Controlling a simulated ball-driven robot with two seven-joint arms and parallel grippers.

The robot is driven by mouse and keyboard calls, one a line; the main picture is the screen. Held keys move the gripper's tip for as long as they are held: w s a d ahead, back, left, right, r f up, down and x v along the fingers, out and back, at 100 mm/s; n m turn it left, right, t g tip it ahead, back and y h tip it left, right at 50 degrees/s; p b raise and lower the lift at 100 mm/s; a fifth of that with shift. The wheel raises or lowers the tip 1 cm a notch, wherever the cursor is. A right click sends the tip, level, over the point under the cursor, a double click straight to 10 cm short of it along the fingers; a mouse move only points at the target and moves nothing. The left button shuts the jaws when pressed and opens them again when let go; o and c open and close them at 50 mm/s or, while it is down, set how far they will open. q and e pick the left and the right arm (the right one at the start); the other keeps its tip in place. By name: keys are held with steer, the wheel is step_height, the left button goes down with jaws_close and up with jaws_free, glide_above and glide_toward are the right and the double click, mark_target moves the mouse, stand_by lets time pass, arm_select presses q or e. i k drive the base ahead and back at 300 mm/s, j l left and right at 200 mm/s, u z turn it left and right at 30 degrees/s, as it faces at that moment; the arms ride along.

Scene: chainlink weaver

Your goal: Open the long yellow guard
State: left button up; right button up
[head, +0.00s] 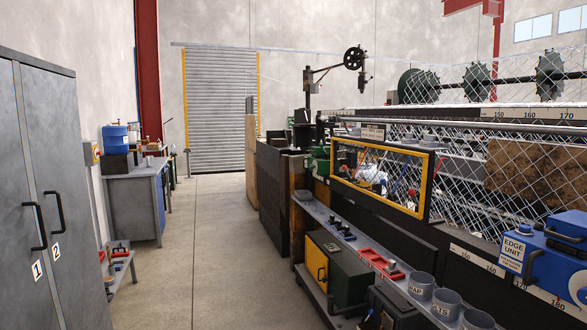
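The long yellow guard (427,186) is on the side of the chain-link machine, right of centre in the head view. It is a yellow rectangular frame around a clear panel, and it looks closed. Red, blue and white parts show behind the panel. I cannot make out a handle or latch on it. Neither of my grippers is in view.
A grey shelf with red trays (382,264) and several grey cups (421,285) runs below the guard. A yellow-fronted box (317,262) sits lower. A blue edge unit (548,262) is at right. A grey cabinet (45,190) stands left; the concrete aisle (205,255) is clear.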

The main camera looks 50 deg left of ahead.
mark_target(362, 169)
steer(key=u, duration=1.25)
steer(key=i+z, duration=0.1)
steer(key=i, duration=0.4)
